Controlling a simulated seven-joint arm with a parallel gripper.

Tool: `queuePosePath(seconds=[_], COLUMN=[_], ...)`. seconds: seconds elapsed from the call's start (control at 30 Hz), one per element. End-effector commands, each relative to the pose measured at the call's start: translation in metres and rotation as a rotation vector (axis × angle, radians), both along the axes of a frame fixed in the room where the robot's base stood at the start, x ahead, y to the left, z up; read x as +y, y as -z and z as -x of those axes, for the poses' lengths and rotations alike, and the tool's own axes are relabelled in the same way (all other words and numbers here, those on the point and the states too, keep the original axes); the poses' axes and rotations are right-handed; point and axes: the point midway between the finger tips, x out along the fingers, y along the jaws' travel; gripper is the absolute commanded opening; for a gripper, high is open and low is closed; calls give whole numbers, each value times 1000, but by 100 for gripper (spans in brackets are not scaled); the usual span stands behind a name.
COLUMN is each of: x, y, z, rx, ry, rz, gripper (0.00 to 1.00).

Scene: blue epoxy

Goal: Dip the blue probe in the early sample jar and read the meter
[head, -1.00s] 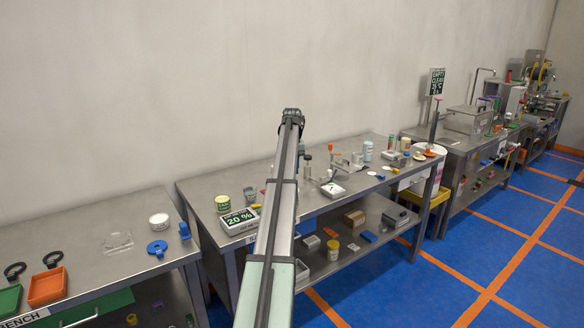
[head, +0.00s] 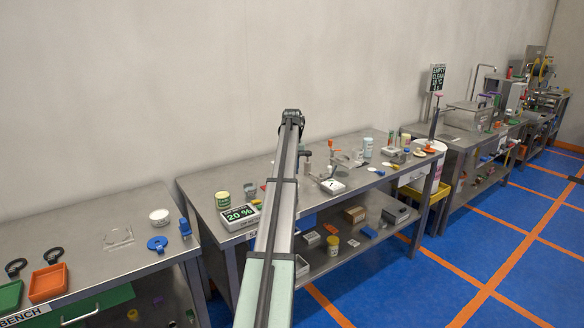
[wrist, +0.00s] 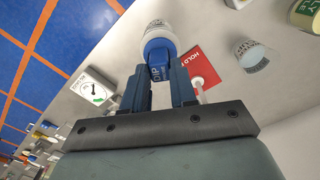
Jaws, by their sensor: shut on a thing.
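In the wrist view my gripper (wrist: 159,76) is shut on the blue probe (wrist: 160,62), whose blue body is marked DIP. A pale jar (wrist: 157,26) with lettering and a blue band lies directly beyond the probe. Its lettering is too small to read, and I cannot tell whether the probe's tip is inside it. In the head view the meter (head: 240,215) stands on the middle bench and reads 20 %. My gripper and the probe are hidden behind my arm in the head view.
In the wrist view a red card (wrist: 206,66) marked HOLD, a lettered cup (wrist: 250,56) and a yellow-green jar (wrist: 307,14) are to the right. A white dial box (wrist: 93,88) is at left. The left bench (head: 85,220) holds orange and green trays.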

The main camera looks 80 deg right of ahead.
Motion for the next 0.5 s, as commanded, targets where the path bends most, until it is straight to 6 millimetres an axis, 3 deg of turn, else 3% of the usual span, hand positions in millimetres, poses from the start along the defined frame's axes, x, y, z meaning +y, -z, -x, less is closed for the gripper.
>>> queuePosePath(seconds=[0.5], x=[0], y=[9], z=[0], rx=[0], ry=[0], rz=[0], gripper=[0])
